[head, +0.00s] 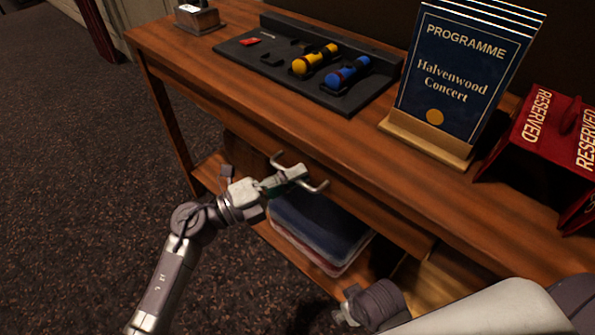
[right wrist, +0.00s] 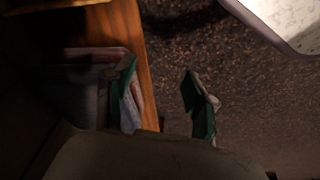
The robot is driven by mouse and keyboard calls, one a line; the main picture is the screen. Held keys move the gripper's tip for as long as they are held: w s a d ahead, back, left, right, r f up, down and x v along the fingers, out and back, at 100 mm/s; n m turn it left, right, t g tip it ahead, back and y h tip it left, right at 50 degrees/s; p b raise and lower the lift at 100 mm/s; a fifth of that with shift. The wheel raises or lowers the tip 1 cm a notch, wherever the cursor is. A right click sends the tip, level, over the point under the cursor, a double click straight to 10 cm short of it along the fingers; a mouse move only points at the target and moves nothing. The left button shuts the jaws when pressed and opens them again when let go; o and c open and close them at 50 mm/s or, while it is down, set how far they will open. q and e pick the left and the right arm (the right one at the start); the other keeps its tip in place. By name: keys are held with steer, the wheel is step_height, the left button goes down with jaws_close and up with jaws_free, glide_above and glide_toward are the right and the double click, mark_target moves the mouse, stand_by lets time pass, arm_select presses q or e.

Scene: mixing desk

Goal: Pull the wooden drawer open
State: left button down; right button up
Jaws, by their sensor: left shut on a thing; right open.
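The wooden drawer (head: 365,203) is set in the front of the brown desk, under its top. It looks about flush with the desk front, though the arm hides part of it. Its metal bar handle (head: 316,187) sticks out from the front. My left gripper (head: 290,176) is shut on the middle of the handle, with both handle ends showing beyond the fingers. My right gripper (right wrist: 162,82) is open in the right wrist view, with carpet and a wooden edge beyond it. Nothing shows clearly between its fingers. In the head view, my right arm is at the bottom right.
On the desk top (head: 225,75) stand a black tray (head: 340,101) with yellow and blue torches, a programme stand (head: 425,137) and red RESERVED signs (head: 540,135). Carpet (head: 80,170) in front is clear.

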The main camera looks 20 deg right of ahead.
arm_select(q)
steer(key=s+a+p, duration=0.1)
steer(key=s+a, duration=0.5)
steer(key=a, duration=0.4)
steer(key=s+a+p, duration=0.2)
steer(key=s+a, duration=0.3)
steer(key=a, duration=0.5)
steer(key=shift+s, duration=0.4)
arm_select(e)
step_height(320, 180, down, 11)
steer(key=s, duration=0.2)
steer(key=shift+s+d+g, duration=0.15)
steer(key=shift+s+g, duration=0.15)
steer(key=shift+s, duration=0.05)
arm_select(q)
steer(key=c, duration=1.5)
jaws_free()
arm_select(e)
steer(key=shift+f, duration=0.1)
arm_select(q)
steer(key=v, duration=1.2)
steer(key=shift+w, duration=0.1)
